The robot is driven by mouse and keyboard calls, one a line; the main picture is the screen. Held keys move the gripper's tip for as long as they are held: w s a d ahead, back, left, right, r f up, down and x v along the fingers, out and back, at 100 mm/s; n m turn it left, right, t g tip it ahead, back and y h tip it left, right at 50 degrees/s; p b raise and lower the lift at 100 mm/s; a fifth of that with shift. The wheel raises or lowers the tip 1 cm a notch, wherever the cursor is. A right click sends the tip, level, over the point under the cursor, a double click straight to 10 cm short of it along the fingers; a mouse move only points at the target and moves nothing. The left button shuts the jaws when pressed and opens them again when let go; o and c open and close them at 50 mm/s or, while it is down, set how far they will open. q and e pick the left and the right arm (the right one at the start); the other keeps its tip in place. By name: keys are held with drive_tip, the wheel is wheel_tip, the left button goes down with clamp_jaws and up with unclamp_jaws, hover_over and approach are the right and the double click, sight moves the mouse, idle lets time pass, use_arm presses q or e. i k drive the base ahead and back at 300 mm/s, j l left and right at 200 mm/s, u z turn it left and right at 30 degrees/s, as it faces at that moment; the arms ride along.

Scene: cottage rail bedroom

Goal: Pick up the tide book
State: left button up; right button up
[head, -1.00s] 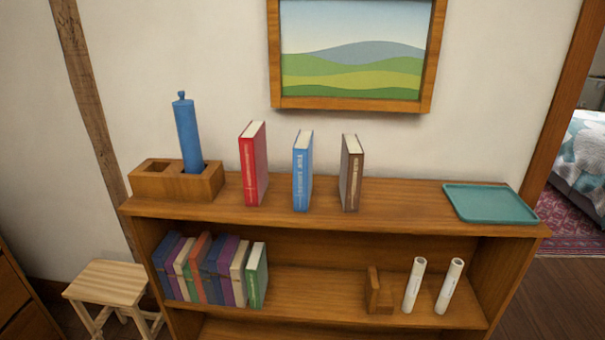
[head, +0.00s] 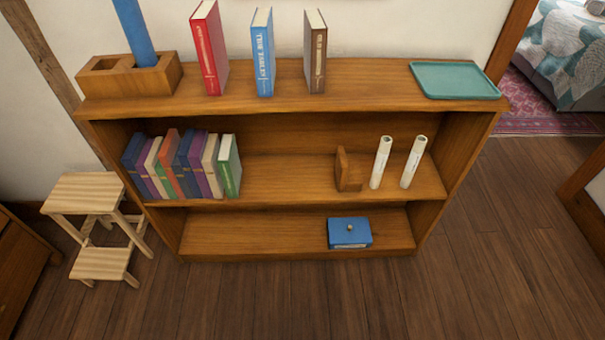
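The tide book appears to be the blue book (head: 263,55), whose pale spine lettering seems to read "Tide Tables". It stands upright on the bookcase's top board, spine facing me. A red book (head: 211,50) stands apart to its left and a brown book (head: 316,55) apart to its right, both upright. Neither of my grippers shows in the head view.
A step stool (head: 84,194) stands left. Floor in front is clear.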

sight(262, 28)
drive_tip(key=i+l+u, duration=0.3)
drive_tip(key=l, duration=0.45)
drive_tip(key=i+l+u, duration=0.15)
drive_tip(key=i+l, duration=0.15)
drive_tip(key=l, duration=0.15)
